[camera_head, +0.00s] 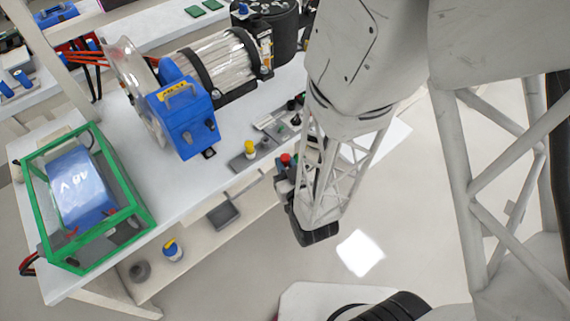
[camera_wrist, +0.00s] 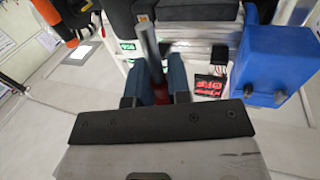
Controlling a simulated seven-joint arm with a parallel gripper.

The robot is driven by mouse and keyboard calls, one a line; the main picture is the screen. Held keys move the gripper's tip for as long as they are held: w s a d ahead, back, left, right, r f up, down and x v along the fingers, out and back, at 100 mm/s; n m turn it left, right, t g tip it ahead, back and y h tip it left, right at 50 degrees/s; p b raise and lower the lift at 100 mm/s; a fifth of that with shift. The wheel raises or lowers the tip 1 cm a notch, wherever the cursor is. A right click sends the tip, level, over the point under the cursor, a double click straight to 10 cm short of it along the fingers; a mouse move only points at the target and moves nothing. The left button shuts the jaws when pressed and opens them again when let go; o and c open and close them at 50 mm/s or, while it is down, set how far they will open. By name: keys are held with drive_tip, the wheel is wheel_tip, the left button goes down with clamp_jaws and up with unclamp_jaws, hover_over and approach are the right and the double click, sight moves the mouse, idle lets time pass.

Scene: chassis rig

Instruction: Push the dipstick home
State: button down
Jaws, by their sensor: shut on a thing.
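My gripper (camera_wrist: 155,82) is shut on the dipstick. In the wrist view a grey rod (camera_wrist: 149,42) rises from between the blue-grey fingers, and a red part (camera_wrist: 160,93) shows between them. I take these to be the dipstick. In the head view my gripper (camera_head: 284,177) is at the bench's right-hand front edge, with a red piece (camera_head: 286,159) showing beside it. The fingers are partly hidden by the wrist there. I cannot tell whether the rod is inside any opening; its far end is not clear.
A blue housing with a clear cylinder (camera_head: 221,60) stands on the white bench. Small parts, including a yellow-capped one (camera_head: 250,148), lie near my gripper. A green-framed case (camera_head: 128,190) is at left. A grey pan (camera_head: 223,215) rests on the lower shelf.

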drive_tip(key=w+r+m+h, duration=0.1)
drive_tip(key=w+r, duration=0.4)
drive_tip(key=w, duration=0.5)
drive_tip(key=w+d+r+t+h, duration=0.1)
drive_tip(key=w+r, duration=0.4)
drive_tip(key=w, duration=0.5)
drive_tip(key=w+r+m+h, duration=0.1)
drive_tip(key=w+r, duration=0.4)
drive_tip(key=w, duration=0.5)
drive_tip(key=w+a+r+n+y, duration=0.1)
drive_tip(key=a+r, duration=0.5)
drive_tip(key=r, duration=0.3)
drive_tip(key=w+a+r+n+g+y, duration=0.1)
drive_tip(key=a+r+y, duration=0.1)
drive_tip(key=a+r, duration=0.3)
wheel_tip(320, 180, up, 4)
drive_tip(key=shift+a+r, duration=0.15)
drive_tip(key=shift+a, duration=0.2)
drive_tip(key=shift+f, duration=2.2)
drive_tip(key=shift+f, duration=0.25)
